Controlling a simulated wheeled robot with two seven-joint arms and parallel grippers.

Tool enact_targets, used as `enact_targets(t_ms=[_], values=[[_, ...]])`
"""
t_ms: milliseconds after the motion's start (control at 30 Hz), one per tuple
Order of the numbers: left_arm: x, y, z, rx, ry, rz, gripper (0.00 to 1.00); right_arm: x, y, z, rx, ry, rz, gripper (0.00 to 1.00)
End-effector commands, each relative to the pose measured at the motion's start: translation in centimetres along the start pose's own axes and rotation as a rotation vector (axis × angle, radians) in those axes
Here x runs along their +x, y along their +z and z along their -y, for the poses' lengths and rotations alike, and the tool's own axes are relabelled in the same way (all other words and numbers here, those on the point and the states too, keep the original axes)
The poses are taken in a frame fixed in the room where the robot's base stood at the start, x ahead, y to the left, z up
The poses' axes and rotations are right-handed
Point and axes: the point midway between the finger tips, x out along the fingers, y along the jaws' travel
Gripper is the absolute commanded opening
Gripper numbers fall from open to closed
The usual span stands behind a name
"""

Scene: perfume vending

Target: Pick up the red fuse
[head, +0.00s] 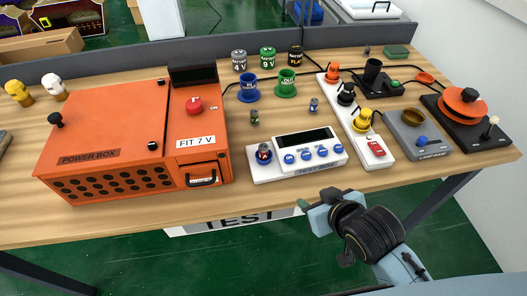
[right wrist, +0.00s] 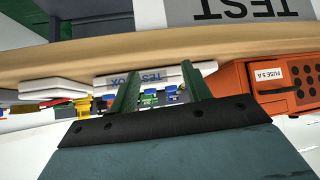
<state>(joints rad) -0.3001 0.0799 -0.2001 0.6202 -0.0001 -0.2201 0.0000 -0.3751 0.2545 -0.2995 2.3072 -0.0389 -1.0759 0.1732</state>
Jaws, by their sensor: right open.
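I cannot pick out a plainly red fuse. A small dark cylinder with a reddish mark (head: 264,153) sits at the left end of the white test box (head: 256,175). A small green cylinder (head: 254,117) and a small blue cylinder (head: 314,104) stand on the table behind that box. My right gripper (head: 318,220) is open and empty, in front of the table's front edge. In the right wrist view its two green fingers (right wrist: 160,90) are apart, with the test box (right wrist: 112,80) seen beyond them. My left gripper is not in view.
An orange power box (head: 100,130) with a drawer stands left; its label reads FUSE 5 A in the right wrist view (right wrist: 267,74). A white switch strip (head: 375,157), a grey lamp base (head: 435,145) and an orange-topped device (head: 462,105) stand right. Bare wood (head: 240,205) runs along the front.

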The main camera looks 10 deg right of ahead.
Motion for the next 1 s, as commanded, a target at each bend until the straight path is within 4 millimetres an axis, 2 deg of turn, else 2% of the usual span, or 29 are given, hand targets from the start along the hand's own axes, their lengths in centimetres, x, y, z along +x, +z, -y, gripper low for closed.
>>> enact_targets(t_ms=[33, 100, 200, 300, 467, 800, 1000], values=[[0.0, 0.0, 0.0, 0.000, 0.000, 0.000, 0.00, 0.3, -1.9, 0.5, -0.015, -0.018, -0.074, 0.48], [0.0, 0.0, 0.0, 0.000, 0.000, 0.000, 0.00, 0.6, -4.1, 1.3, -0.025, -0.045, -0.167, 0.48], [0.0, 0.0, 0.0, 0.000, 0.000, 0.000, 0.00, 0.8, -6.5, 2.3, -0.041, -0.085, -0.274, 0.48], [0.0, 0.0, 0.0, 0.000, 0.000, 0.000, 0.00, 0.8, -8.0, 3.0, -0.050, -0.116, -0.342, 0.48], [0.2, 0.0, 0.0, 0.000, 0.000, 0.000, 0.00, 1.8, -9.1, 3.6, -0.051, -0.132, -0.377, 0.48], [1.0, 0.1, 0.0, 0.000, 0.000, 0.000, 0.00, 7.4, -11.2, 4.5, -0.051, -0.131, -0.373, 0.48], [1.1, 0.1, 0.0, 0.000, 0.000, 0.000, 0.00, 8.6, -11.7, 4.7, -0.050, -0.131, -0.373, 0.48]])
